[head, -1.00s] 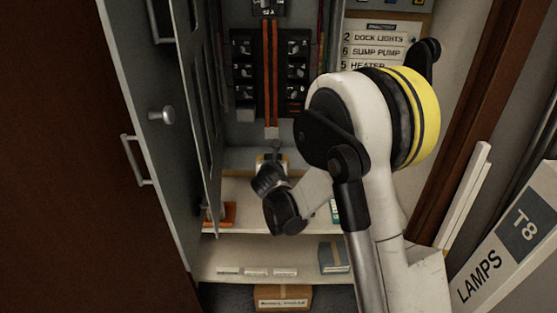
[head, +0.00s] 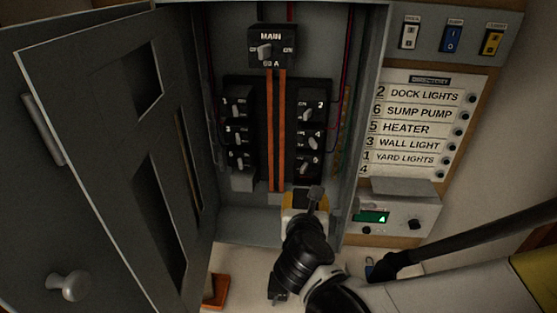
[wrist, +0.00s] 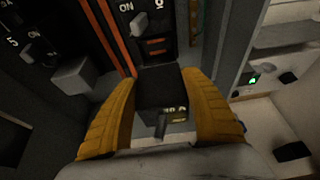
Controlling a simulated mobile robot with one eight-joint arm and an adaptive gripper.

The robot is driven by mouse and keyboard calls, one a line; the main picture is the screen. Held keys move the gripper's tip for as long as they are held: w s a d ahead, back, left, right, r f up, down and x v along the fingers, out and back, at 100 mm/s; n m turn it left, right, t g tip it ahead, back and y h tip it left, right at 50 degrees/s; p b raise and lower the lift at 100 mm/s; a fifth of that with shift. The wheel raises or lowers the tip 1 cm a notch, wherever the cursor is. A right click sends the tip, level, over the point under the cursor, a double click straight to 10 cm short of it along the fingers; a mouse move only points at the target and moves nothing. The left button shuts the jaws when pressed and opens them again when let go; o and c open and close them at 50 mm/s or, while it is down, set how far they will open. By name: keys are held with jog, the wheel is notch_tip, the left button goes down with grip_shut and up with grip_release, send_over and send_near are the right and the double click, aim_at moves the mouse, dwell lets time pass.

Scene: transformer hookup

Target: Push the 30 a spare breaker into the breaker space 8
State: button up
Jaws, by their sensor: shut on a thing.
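The spare breaker (wrist: 162,90) is a small black block with a toggle and a partly readable yellowish rating mark. It sits between the two yellow fingers of my gripper (wrist: 160,112), which is shut on it. Breaker space 8 (wrist: 155,46) appears as the dark gap with orange bars below the lowest right-hand breaker in the wrist view. The held breaker is just below and in front of it; I cannot tell whether they touch. In the head view my gripper (head: 304,202) is at the panel's lower right, and the breaker is not clearly made out.
The breaker panel (head: 273,210) has a main breaker (head: 271,47), two breaker columns and orange bus bars (head: 277,130) between them. A grey block (wrist: 75,76) sits at the left column's foot. The open door (head: 110,150) stands left; a directory (head: 418,125) hangs right.

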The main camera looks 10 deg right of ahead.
aim_at(306, 191)
jog(key=shift+s+a, duration=0.1)
jog(key=shift+w+d+b, duration=0.2)
jog(key=shift+w+d, duration=0.15)
jog(key=shift+w, duration=0.65)
jog(key=shift+w+d+b, duration=0.25)
jog(key=shift+w+d, duration=0.05)
jog(key=shift+w, duration=0.65)
jog(key=shift+w+d+b, duration=0.2)
jog(key=shift+w+d, duration=0.15)
jog(key=shift+w, duration=0.65)
jog(key=shift+w+d+b, duration=0.2)
jog(key=shift+w+d, duration=0.05)
jog(key=shift+w, duration=0.5)
jog(key=shift+w+d+b, duration=0.15)
jog(key=shift+w+d, duration=0.05)
jog(key=shift+w, duration=0.5)
jog(key=o, duration=1.3)
jog(key=shift+s+a, duration=0.25)
jog(key=shift+s, duration=0.55)
jog(key=shift+s+a, duration=0.25)
jog(key=shift+s, duration=0.5)
jog(key=shift+s+a, duration=0.25)
jog(key=shift+s, duration=0.55)
